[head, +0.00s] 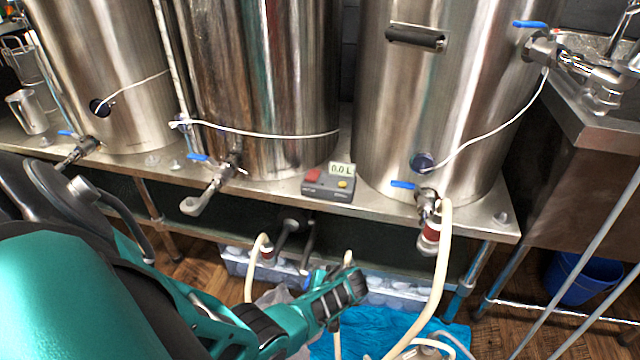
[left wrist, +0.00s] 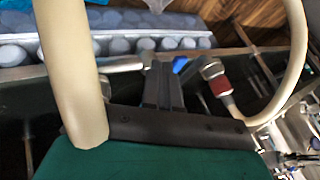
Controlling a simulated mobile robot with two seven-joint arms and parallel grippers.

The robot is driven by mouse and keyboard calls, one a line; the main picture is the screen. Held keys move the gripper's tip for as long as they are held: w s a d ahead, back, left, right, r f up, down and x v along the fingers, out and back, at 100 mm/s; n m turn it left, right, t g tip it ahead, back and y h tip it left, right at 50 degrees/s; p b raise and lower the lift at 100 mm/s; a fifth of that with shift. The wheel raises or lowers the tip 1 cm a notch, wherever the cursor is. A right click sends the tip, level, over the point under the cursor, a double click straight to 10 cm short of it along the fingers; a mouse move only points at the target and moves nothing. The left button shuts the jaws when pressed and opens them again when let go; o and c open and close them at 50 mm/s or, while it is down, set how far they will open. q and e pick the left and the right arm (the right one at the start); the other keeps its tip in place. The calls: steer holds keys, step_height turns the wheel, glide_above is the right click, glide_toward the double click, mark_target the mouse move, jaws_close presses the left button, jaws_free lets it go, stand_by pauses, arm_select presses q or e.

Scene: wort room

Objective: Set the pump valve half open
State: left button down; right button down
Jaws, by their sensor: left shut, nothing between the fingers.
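My left gripper (head: 350,288) is below the front edge of the steel table in the head view, shut and empty. In the left wrist view its dark fingers (left wrist: 163,86) are close together. A small blue piece, seemingly the pump valve's lever (left wrist: 180,65), shows just right of the fingertips in that view. A metal fitting with a red band (left wrist: 220,86) and a pale hose is right of it. In the head view a bit of blue (head: 317,276) shows beside the gripper; the rest of the valve and pump is hidden. I cannot tell whether the fingers touch the lever. My right gripper is not in view.
Three steel kettles with blue-handled taps stand on the table (head: 375,203). A control box (head: 329,184) reads 0.0 L. A pale hose (head: 436,285) hangs from the right kettle's tap. Another pale hose (left wrist: 72,75) crosses close before the wrist camera. A blue bucket (head: 585,279) stands at right.

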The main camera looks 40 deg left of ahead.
mark_target(306, 284)
arm_select(q)
steer(key=shift+s+a+m, duration=0.2)
steer(key=shift+m, duration=0.1)
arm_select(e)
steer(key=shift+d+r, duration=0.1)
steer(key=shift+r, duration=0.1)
arm_select(q)
steer(key=s+a+m+t+p, duration=0.1)
steer(key=a+m+t+h+p, duration=0.1)
steer(key=m+p, duration=0.1)
steer(key=shift+s+r+m, duration=0.15)
steer(key=shift+s+m, duration=0.15)
steer(key=shift+s, duration=0.05)
steer(key=a+m+t, duration=0.1)
steer(key=a+m+h+p, duration=0.1)
steer(key=shift+s+m+t, duration=0.35)
steer(key=shift+m+t, duration=0.05)
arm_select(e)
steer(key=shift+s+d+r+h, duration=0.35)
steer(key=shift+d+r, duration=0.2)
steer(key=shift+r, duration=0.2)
arm_select(q)
steer(key=shift+s+a, duration=0.1)
steer(key=shift+a, duration=0.2)
steer(key=shift+d+f, duration=0.15)
steer(key=shift+f, duration=0.05)
